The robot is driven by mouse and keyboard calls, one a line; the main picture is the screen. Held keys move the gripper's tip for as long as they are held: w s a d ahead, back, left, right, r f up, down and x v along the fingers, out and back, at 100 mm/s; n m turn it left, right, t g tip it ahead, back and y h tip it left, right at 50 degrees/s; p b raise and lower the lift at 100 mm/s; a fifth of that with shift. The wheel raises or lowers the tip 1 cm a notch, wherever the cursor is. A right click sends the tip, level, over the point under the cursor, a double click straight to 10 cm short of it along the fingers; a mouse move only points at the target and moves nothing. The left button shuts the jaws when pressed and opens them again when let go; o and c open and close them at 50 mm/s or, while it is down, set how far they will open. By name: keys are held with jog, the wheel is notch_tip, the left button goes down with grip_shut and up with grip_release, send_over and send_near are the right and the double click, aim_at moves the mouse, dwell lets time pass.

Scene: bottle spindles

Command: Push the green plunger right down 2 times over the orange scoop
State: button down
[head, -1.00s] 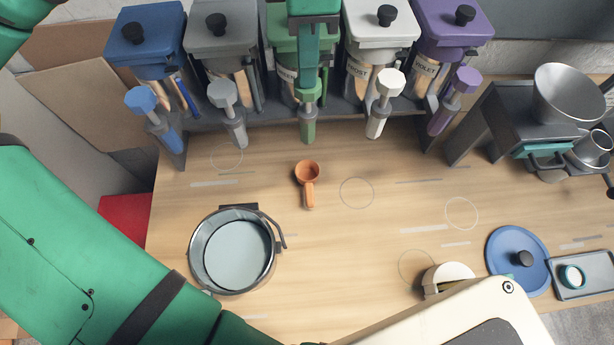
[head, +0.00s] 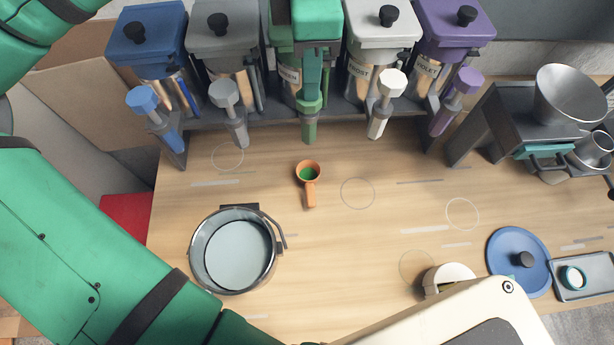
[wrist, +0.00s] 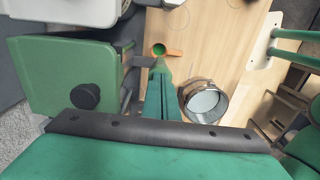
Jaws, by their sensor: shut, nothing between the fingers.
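The green plunger (head: 309,130) stands on the front of the green dispenser (head: 283,90), in the middle of the row. My gripper (head: 312,100) is shut and empty, with its fingertips down on the plunger's top and hiding most of its knob. The orange scoop (head: 310,192) lies on the table below the plunger's outlet, and green material now shows in its bowl. In the wrist view the shut fingers (wrist: 161,72) point down at the plunger, and the scoop (wrist: 175,53) with its green contents shows just beyond their tips.
Blue (head: 147,40), grey (head: 225,40), white (head: 383,25) and purple (head: 455,25) dispensers stand close on both sides. A steel pot (head: 196,262) stands front left. A hopper machine (head: 520,110) stands at right, a blue lid (head: 520,285) front right. The table's middle is clear.

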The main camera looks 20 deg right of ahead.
jog(key=shift+a+r, duration=0.2)
jog(key=shift+r, duration=1.85)
jog(key=shift+w, duration=0.1)
jog(key=shift+d, duration=0.1)
jog(key=shift+w, duration=0.1)
